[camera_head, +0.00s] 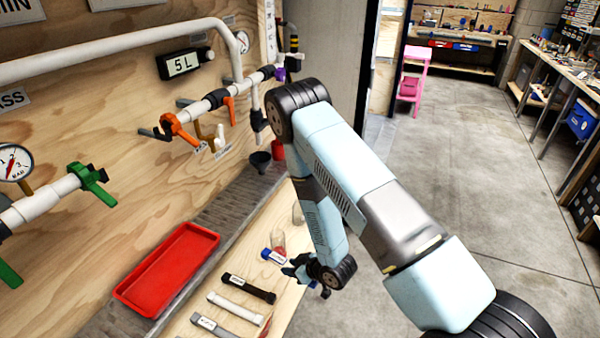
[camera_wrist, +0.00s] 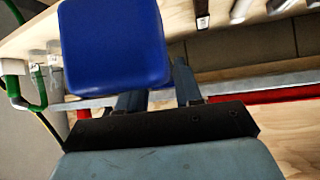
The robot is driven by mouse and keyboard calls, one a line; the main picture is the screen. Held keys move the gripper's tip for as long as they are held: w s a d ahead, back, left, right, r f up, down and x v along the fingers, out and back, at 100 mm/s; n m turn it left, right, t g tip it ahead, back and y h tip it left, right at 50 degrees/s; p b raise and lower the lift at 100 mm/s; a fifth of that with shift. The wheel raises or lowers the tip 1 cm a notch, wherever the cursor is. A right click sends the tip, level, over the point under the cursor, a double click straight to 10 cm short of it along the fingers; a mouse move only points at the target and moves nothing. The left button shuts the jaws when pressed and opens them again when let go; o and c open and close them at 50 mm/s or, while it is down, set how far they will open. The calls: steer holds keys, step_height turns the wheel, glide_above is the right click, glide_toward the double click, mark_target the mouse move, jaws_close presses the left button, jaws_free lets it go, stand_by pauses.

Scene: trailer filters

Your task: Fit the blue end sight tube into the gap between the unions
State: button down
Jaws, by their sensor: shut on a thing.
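My gripper (camera_head: 308,268) is low over the wooden bench, right of the red tray. It is shut on the blue end sight tube, whose blue end (camera_wrist: 112,45) fills the upper left of the wrist view, close to the fingers. In the head view a blue piece with a white label (camera_head: 274,257) shows just left of my gripper; my gripper partly hides this area. On the wall, the pipe line has a green-handled valve (camera_head: 92,180) and an orange-handled valve (camera_head: 175,128), with bare plywood between them. I cannot make out the unions there clearly.
A red tray (camera_head: 125,294) stands on the grey ledge below the pipes. A dark tube (camera_head: 248,288), a white tube (camera_head: 235,306) and a grey tube (camera_head: 210,325) lie on the bench.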

steer(key=w+d+r+m+t+h, duration=0.25)
steer(key=w+d+r+m, duration=0.2)
steer(key=d, duration=0.45)
steer(key=w+d+r+m+t+h, duration=0.1)
steer(key=w+d+r+m+h, duration=0.2)
steer(key=w+d+r, duration=0.45)
steer(key=w+d+r+m+t+h, duration=0.1)
steer(key=w+d+r+m+h, duration=0.2)
steer(key=d, duration=0.7)
steer(key=s+a+f+n+g+y, duration=0.1)
steer(key=s+a+f+n+y, duration=0.2)
steer(key=a, duration=0.6)
steer(key=s+a+f+n+g+y, duration=0.2)
steer(key=s+a+f+n, duration=0.2)
steer(key=s+a+f, duration=0.3)
steer(key=s+a+f+n+g+y, duration=0.1)
steer(key=s+a+f+n+y, duration=0.2)
steer(key=a, duration=0.8)
steer(key=shift+s+f+n+g+y, duration=0.25)
steer(key=shift+s+f+n+y, duration=0.1)
steer(key=shift+s+f, duration=0.85)
steer(key=shift+r, duration=0.1)
